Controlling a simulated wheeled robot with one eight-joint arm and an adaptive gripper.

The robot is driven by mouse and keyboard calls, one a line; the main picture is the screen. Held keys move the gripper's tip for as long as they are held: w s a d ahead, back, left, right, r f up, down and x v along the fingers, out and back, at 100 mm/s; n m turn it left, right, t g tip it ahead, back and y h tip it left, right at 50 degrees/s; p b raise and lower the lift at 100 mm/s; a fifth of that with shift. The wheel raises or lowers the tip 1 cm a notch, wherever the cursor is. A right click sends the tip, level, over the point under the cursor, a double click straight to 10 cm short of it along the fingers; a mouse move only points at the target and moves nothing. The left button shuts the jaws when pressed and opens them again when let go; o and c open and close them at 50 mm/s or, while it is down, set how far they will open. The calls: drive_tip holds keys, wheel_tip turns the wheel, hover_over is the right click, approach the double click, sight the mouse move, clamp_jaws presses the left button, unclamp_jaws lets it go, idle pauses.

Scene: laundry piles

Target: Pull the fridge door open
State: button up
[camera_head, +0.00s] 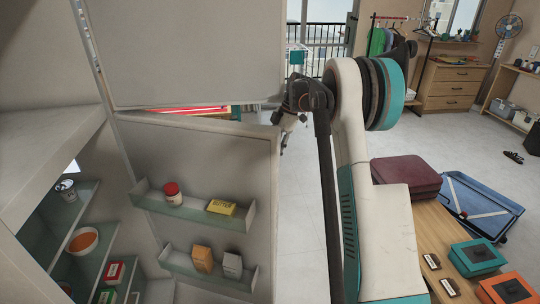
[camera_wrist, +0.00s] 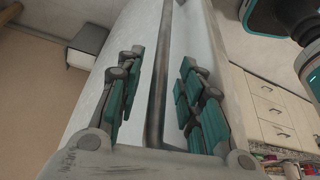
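The fridge door (camera_head: 215,155) stands open in the head view, its inner side facing me. Its racks hold a red-lidded jar (camera_head: 172,193), a yellow butter pack (camera_head: 221,207) and two small cartons. The fridge's inside shows at left, with a glass shelf (camera_head: 75,215). My gripper (camera_head: 288,122) is at the door's upper outer edge, partly hidden by my arm. In the wrist view my gripper (camera_wrist: 161,65) has its fingers spread apart, with a pale surface and a long dark strip between them. I cannot tell whether either finger touches it.
A closed upper door (camera_head: 190,50) is above the open one. Clear floor lies beyond the door, towards the drawers (camera_head: 447,87).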

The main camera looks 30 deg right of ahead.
drive_tip(key=v, duration=0.9)
